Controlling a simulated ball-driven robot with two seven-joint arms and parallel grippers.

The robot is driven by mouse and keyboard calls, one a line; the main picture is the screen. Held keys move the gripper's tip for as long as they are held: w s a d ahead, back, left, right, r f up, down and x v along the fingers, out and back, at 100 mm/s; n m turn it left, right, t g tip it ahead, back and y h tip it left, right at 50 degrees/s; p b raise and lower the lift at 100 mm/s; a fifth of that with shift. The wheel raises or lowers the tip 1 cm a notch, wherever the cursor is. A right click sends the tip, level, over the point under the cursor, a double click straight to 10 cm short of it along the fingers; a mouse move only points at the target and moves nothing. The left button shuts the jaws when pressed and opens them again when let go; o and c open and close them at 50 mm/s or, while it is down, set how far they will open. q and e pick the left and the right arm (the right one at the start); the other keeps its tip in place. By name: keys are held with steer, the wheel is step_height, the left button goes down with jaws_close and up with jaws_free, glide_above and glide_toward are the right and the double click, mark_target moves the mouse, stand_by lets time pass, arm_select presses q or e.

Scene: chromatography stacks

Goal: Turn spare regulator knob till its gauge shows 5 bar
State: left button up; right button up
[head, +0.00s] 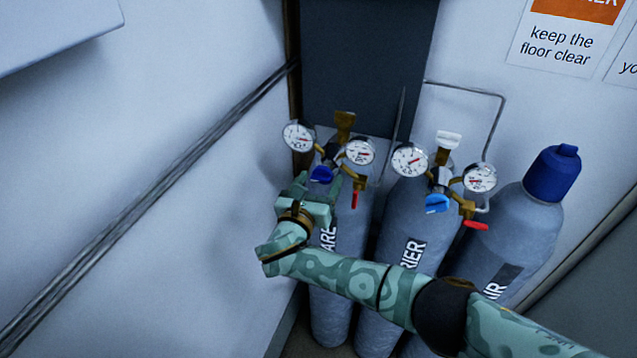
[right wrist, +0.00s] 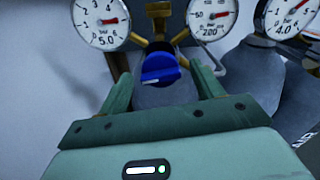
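The spare cylinder (head: 330,300) stands leftmost, its label partly hidden by my right arm. Its regulator has a dark blue knob (head: 321,174), which also shows in the right wrist view (right wrist: 160,68). The left gauge (head: 298,137) reads "5.0" on its face in the right wrist view (right wrist: 101,20). The regulator's other gauge (head: 360,151) reads "200" in the right wrist view (right wrist: 212,16). My right gripper (head: 322,188) is open in front of the knob. In the wrist view its fingers are spread on either side, with gaps to the knob. My left gripper is not in view.
The carrier cylinder (head: 403,225) stands close on the right, with its own gauges (head: 409,160), light blue knob (head: 437,203) and red lever (head: 476,225). A blue-capped cylinder (head: 520,230) stands farther right. A red lever (head: 355,199) hangs beside the spare knob. The wall is close on the left.

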steer(key=shift+s, duration=0.1)
arm_select(q)
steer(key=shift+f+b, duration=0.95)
steer(key=shift+b, duration=0.05)
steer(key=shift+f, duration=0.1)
arm_select(e)
steer(key=v, duration=1.2)
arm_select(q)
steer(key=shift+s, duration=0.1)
